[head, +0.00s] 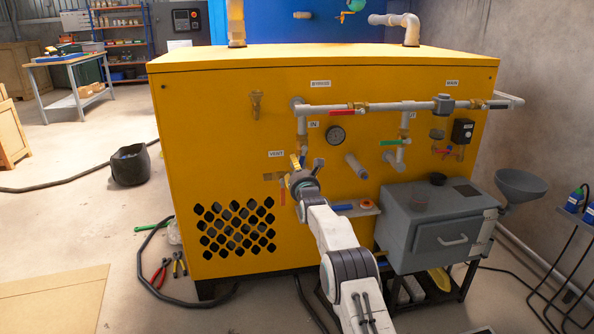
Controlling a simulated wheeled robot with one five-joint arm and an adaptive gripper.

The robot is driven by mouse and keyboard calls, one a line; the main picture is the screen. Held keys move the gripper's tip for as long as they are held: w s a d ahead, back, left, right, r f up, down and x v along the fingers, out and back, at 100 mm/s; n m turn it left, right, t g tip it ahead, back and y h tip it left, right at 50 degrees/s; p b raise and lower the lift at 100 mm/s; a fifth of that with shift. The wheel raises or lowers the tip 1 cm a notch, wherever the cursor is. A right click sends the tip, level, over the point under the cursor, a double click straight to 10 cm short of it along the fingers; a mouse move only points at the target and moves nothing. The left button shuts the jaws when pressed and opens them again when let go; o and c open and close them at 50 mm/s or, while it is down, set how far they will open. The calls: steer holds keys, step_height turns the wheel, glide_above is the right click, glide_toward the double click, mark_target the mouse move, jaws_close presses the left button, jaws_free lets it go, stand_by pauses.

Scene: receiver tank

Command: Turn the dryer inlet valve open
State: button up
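The yellow dryer cabinet (230,140) fills the middle of the head view. The inlet pipe (302,126) drops from the upper pipe run beside the label "IN" (313,125). Low on this pipe is a brass-coloured valve part (303,149). My gripper (306,166) is right at this spot, in front of the pipe's lower end. A yellow, lever-like piece (295,162) shows at its left fingertip. The gripper hides most of the inlet valve, so I cannot tell the handle's position, nor whether the fingers touch it or are closed.
A red handle (346,110) sits on the upper pipe, a green one (391,142) on the right-hand drop. A pressure gauge (336,135) and pipe stubs (356,166) stick out nearby. A grey box (437,231) stands at the lower right. The floor at left is largely open.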

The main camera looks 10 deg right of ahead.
steer(key=shift+s, duration=0.1)
steer(key=s, duration=1.1)
steer(key=shift+s, duration=0.35)
stand_by(0.4)
stand_by(0.5)
